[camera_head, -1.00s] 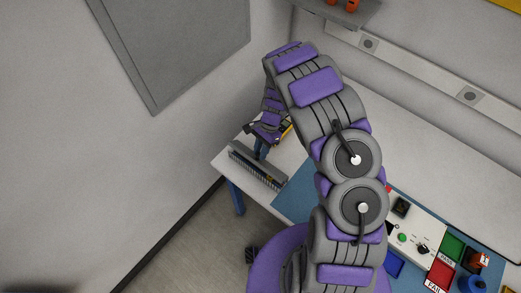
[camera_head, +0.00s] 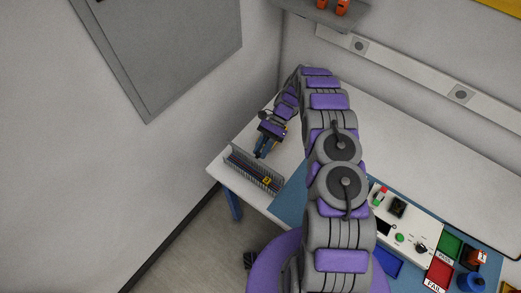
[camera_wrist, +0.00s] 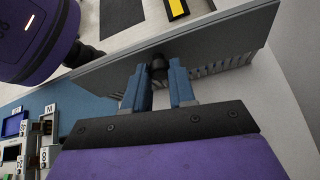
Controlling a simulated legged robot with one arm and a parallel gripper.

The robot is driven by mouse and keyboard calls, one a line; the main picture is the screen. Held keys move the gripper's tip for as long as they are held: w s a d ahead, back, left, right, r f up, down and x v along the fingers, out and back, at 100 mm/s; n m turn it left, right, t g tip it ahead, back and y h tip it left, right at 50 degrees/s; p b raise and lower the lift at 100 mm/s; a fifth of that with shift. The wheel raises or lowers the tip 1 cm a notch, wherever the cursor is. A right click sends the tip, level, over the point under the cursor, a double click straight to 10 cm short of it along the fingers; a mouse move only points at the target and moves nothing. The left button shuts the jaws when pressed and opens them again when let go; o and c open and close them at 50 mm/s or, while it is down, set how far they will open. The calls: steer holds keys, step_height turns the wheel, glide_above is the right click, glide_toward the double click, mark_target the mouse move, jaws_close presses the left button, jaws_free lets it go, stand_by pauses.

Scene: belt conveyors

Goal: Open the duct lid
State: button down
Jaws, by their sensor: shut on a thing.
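The cable duct (camera_head: 262,180) lies along the front left edge of the table in the head view. Its slotted walls and dark inside show, with a small yellow mark in it. My gripper (camera_head: 261,152) is at its back side. In the wrist view the long flat grey lid (camera_wrist: 215,32) crosses the top of the picture. Slotted teeth (camera_wrist: 222,66) show under its edge. The two blue fingers of my gripper (camera_wrist: 160,88) are shut on a dark round knob (camera_wrist: 158,68) on the lid. I cannot make out the lid's face in the head view.
A blue mat (camera_head: 292,197) lies right of the duct, with a control box (camera_head: 400,222) and coloured bins at the right. The table behind the duct is clear. A grey wall panel (camera_head: 165,50) is at the left.

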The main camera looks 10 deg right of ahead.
steer(key=shift+w+d+f, duration=0.1)
stand_by(0.6)
steer(key=c, duration=1)
jaws_free()
steer(key=shift+o, duration=0.3)
